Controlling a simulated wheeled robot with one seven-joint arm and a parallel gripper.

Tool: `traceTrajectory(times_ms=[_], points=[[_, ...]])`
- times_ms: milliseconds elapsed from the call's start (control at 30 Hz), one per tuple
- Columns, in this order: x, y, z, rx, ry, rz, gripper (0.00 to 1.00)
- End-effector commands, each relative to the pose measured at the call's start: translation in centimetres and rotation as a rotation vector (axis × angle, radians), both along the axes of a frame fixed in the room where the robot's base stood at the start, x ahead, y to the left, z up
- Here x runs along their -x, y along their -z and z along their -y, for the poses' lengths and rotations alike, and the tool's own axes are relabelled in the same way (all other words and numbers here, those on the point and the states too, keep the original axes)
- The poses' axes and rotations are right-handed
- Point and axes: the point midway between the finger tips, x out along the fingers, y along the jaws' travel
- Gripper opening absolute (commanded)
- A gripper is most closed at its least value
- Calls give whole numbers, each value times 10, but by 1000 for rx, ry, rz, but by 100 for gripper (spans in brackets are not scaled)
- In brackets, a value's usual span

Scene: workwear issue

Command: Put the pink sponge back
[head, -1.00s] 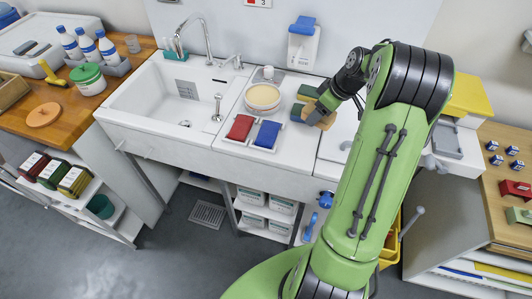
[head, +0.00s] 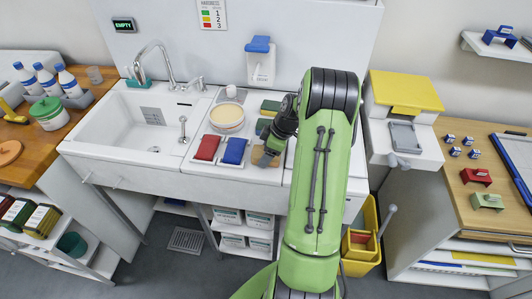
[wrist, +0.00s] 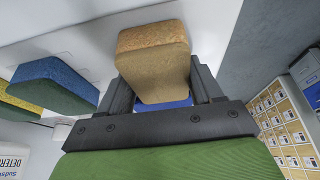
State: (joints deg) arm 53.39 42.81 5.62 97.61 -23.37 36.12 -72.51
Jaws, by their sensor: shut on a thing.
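My gripper (head: 270,150) is shut on a tan, brownish-orange sponge (wrist: 155,60); it also shows in the head view (head: 264,158) near the counter's front edge. I see no clearly pink sponge. In the wrist view the sponge sits between both fingers, with blue (wrist: 165,103) showing below it; I cannot tell whether that is part of it. A yellow-and-green sponge (head: 270,106) and a darker green one (head: 262,126) lie on the counter behind my gripper. A blue-topped sponge (wrist: 55,75) shows at left in the wrist view. Whether the held sponge touches the counter is unclear.
A red pad (head: 206,148) and a blue pad (head: 234,150) lie left of my gripper, in front of a round tan-topped tub (head: 227,117). The sink (head: 125,125) is further left. A soap dispenser (head: 260,65) hangs on the wall. A yellow-lidded box (head: 405,92) stands right.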

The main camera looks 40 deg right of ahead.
Motion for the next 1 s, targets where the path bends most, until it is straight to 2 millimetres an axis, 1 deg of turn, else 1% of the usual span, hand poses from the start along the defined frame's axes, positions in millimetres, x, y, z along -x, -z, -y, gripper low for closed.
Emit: traceTrajectory(times_ms=[167, 200, 367, 733, 833, 867, 933, 967, 1000], points=[[0, 3, 0, 0, 0, 0, 40], [0, 4, 0, 0, 1, 0, 66], [0, 3, 0, -2, 0, -1, 90], [1, 4, -2, -6, -1, -6, 90], [1, 1, -2, -7, -2, -6, 90], [1, -2, -2, -7, -1, -7, 90], [4, -13, 3, -2, 2, -3, 90], [7, -20, 5, -1, 3, -2, 90], [10, -30, 7, 0, 3, -1, 90]])
